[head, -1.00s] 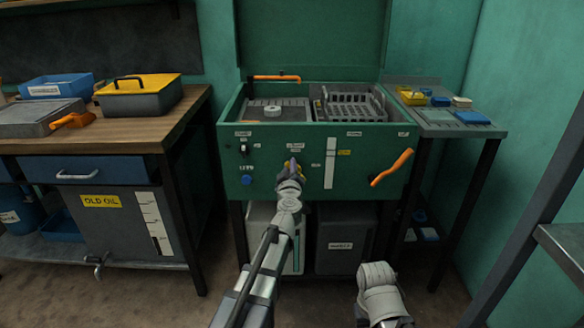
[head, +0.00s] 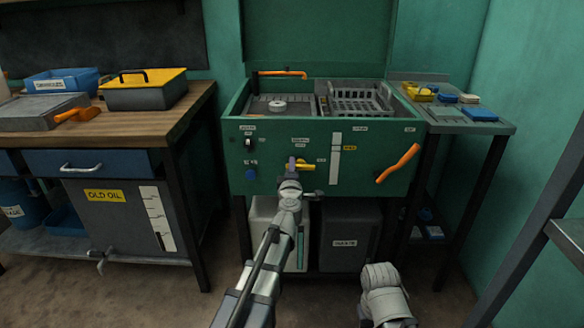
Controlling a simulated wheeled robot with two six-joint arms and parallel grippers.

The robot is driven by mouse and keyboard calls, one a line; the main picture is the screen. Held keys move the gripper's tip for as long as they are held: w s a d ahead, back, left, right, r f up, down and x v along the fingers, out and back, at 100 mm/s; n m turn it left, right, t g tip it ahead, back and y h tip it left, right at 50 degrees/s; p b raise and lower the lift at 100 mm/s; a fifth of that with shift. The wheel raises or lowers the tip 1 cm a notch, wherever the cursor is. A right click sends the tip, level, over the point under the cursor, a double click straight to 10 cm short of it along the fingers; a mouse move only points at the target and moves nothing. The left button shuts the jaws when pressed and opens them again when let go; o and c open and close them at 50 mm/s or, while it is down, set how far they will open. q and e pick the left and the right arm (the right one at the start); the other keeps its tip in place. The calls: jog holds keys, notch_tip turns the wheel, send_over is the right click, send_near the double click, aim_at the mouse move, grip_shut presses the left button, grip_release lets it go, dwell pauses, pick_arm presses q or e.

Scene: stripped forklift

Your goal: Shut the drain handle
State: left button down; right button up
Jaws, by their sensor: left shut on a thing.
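A small yellow handle (head: 304,166) sits on the green front panel of the washer cabinet (head: 225,180), under a small white label too small to read. It looks like the drain handle and lies about level, pointing right. My left gripper (head: 291,164) is at its left part and is shut on it; the fingers hide some of the handle. My left arm reaches up to it from below. Only a grey part of my right arm shows at the lower right; its fingers are not in view.
A larger orange lever (head: 398,163) is at the panel's right end, and a blue knob (head: 250,173) is at the left. Two bins stand under the cabinet, the dark one (head: 344,238) at right. A workbench (head: 130,127) stands left, a side shelf (head: 500,128) right.

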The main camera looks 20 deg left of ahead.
pick_arm(q)
jog(key=shift+f+n, duration=0.15)
jog(key=shift+n, duration=0.35)
jog(key=c, duration=0.8)
grip_release()
jog(key=shift+s, duration=0.1)
jog(key=v, duration=0.7)
jog(key=shift+s, duration=0.3)
jog(key=shift+d, duration=0.15)
